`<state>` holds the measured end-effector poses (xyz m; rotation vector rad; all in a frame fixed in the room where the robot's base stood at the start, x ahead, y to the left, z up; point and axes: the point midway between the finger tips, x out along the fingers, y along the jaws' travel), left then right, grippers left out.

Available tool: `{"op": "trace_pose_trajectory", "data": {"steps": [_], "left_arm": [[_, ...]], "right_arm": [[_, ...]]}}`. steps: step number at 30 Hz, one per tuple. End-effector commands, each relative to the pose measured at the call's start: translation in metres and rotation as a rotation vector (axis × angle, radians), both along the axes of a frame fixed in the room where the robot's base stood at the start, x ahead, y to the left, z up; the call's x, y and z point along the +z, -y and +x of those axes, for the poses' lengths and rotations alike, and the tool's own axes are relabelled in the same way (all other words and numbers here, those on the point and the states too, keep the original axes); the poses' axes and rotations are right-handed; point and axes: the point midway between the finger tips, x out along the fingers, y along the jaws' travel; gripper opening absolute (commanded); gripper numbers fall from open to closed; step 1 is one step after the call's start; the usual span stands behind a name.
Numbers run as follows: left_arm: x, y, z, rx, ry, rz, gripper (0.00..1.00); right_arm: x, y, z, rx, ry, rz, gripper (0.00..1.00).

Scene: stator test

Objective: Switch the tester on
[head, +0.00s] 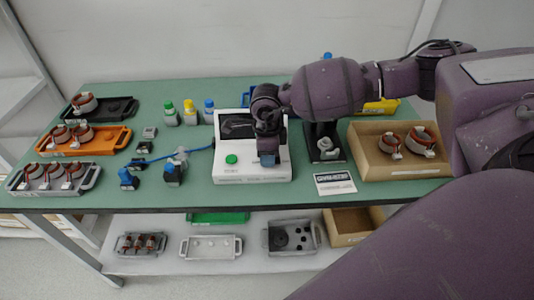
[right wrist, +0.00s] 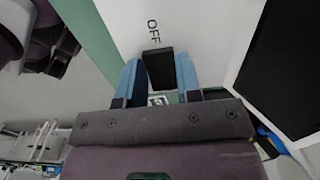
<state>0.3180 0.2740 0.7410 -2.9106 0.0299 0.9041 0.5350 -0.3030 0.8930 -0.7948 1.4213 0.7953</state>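The tester (head: 278,172) is a white box at the front middle of the green table, with a dark screen and a green round button (head: 231,159). My right gripper (head: 268,158) reaches down onto its right part and hides the switch in the head view. In the right wrist view, the black switch (right wrist: 158,68) stands between the two blue fingertips of my right gripper (right wrist: 158,80), which lie against its sides. The lettering OFF (right wrist: 153,34) is beyond the switch; other lettering on the near side is mostly hidden. My left gripper is not in view.
Orange (head: 112,145) and grey (head: 88,184) trays with copper-wound parts lie at left. Small bottles (head: 190,114) stand behind. A black stand (head: 312,146) is close right of the tester, with a cardboard box (head: 367,165) beyond it. A blue cable (head: 180,154) runs left of the tester.

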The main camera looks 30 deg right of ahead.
Motion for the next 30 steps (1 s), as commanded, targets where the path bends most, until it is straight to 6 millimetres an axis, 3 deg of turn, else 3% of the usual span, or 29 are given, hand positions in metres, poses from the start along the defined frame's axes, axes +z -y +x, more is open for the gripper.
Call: {"op": "trace_pose_trajectory", "data": {"steps": [1, 4, 21, 30], "left_arm": [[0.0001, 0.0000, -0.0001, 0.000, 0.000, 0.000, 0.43], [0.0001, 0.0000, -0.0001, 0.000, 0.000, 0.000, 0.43], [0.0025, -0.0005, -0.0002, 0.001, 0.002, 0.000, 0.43], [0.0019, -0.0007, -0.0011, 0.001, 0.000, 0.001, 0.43]], "right_arm": [[0.0001, -0.0001, -0.0001, 0.000, 0.000, 0.000, 0.24], [0.0002, -0.0001, -0.0001, 0.000, 0.000, 0.000, 0.08], [0.0020, 0.0056, -0.0040, -0.001, 0.124, 0.206, 0.08], [0.0028, 0.0057, -0.0036, 0.001, 0.137, 0.223, 0.08]]}}
